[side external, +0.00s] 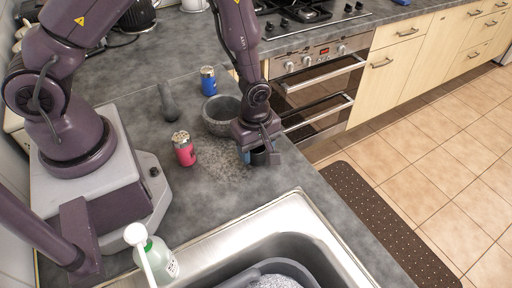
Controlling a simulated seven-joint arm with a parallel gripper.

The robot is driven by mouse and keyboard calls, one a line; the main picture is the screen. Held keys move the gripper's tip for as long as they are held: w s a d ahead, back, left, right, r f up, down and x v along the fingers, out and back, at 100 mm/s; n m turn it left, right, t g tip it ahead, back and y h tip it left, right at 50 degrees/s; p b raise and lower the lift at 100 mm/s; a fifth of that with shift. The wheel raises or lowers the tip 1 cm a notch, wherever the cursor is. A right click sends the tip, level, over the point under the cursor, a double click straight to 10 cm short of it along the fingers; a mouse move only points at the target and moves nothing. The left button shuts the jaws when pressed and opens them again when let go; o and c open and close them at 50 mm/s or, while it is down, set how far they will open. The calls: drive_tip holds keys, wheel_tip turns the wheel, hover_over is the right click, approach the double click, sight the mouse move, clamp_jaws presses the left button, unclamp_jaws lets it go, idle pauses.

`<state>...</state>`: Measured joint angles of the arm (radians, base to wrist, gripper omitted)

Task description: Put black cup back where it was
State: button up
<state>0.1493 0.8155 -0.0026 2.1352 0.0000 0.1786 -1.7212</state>
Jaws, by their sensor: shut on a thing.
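My gripper (260,152) points down over the grey counter, near its front edge and above the sink's back rim. The fingers hide much of the cup. I cannot tell whether its base touches the counter or hangs just above it.
A grey stone bowl (220,117) stands just behind and left of my gripper.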

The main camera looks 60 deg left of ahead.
drive_tip(key=o, duration=0.9)
drive_tip(key=shift+f, duration=0.1)
drive_tip(key=s+a+r+m+t, duration=0.15)
drive_tip(key=r+m, duration=0.35)
drive_tip(key=r, duration=0.8)
drive_tip(key=s+a+r+m+t, duration=0.1)
drive_tip(key=s+r+m, duration=0.25)
drive_tip(key=r, duration=1.05)
drive_tip(key=s+r+m+t, duration=0.1)
drive_tip(key=s+r+m, duration=0.1)
drive_tip(key=m, duration=0.1)
drive_tip(key=s+a+r+m+t, duration=0.1)
drive_tip(key=s+r+m, duration=0.1)
drive_tip(key=s+m, duration=0.1)
drive_tip(key=s+a+r+m+t, duration=0.1)
drive_tip(key=s+r+m, duration=0.1)
drive_tip(key=m, duration=0.1)
drive_tip(key=shift+s+a+r+m, duration=0.15)
drive_tip(key=shift+a+r+m, duration=0.1)
drive_tip(key=shift+r, duration=0.15)
